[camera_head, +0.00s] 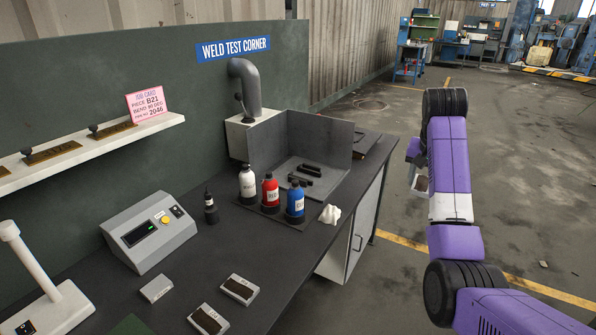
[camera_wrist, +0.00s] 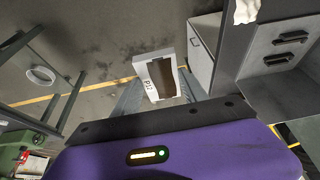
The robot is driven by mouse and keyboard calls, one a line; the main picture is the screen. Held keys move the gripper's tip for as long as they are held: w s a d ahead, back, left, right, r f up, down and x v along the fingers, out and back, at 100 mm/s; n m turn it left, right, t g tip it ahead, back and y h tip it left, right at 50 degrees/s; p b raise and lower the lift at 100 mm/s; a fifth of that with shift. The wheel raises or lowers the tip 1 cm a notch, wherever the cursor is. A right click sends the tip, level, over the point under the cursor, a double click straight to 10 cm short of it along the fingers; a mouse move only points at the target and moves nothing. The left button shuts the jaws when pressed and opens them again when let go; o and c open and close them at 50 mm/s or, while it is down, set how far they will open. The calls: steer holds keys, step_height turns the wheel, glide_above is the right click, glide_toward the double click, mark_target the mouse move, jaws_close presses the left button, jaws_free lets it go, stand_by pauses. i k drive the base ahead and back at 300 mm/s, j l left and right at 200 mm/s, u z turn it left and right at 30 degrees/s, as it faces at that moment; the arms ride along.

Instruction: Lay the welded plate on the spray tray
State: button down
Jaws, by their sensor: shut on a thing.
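My gripper (camera_wrist: 158,88) is shut on a pale welded plate (camera_wrist: 155,72) with a dark brown strip and a black label that I cannot read for sure. In the head view the plate (camera_head: 421,184) hangs below my gripper (camera_head: 416,164), over open floor to the right of the bench and clear of it. The spray tray (camera_head: 325,187) is a grey metal tray with raised walls behind it and black bars on its floor. It sits at the bench's far right end. In the wrist view the tray (camera_wrist: 262,75) is at the right, apart from the plate.
White, red and blue bottles (camera_head: 270,190) stand in front of the tray, with a white crumpled cloth (camera_head: 330,214) beside them. A grey duct (camera_head: 247,88) rises behind. A cabinet (camera_head: 352,240) is under the bench.

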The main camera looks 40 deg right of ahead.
mark_target(304, 173)
steer(key=i, duration=1.75)
